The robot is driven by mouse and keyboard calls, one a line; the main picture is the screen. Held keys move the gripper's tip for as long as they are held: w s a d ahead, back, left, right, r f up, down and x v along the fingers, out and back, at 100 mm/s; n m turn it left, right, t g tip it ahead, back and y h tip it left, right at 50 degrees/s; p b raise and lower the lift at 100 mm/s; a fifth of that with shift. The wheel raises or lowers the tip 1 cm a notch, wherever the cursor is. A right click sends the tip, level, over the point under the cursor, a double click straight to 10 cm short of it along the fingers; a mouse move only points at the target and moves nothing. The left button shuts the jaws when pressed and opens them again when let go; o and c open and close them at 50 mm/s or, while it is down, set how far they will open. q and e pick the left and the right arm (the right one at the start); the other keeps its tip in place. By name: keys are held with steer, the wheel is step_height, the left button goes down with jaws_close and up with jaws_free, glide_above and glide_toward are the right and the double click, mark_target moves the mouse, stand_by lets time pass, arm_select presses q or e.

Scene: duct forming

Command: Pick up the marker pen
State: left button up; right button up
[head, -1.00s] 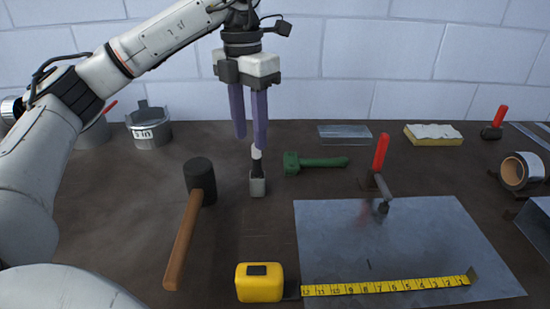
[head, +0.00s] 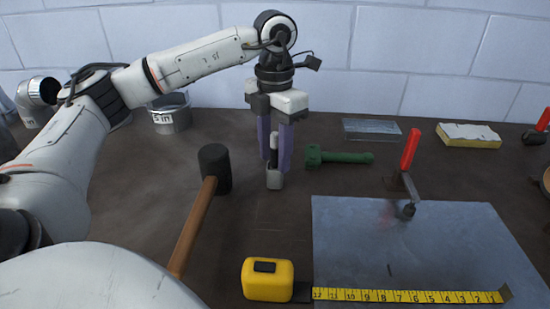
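The marker pen (head: 273,153), dark with a pale top, stands upright in a small grey holder (head: 274,180) on the dark bench. My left gripper (head: 274,165) points straight down, with its two purple fingers on either side of the pen and their tips just above or beside the holder. The fingers stand apart, and I see no clear sign that they press on the pen. The fingers partly hide the pen. My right gripper is not in view.
A mallet (head: 212,170) lies left of the holder, a green tool (head: 340,157) to its right. A metal sheet (head: 400,245) with a red-handled clamp (head: 410,150) lies right. A yellow tape measure (head: 268,279) is in front. A metal duct collar (head: 170,115) stands behind left.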

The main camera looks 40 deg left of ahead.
arm_select(q)
jaws_close()
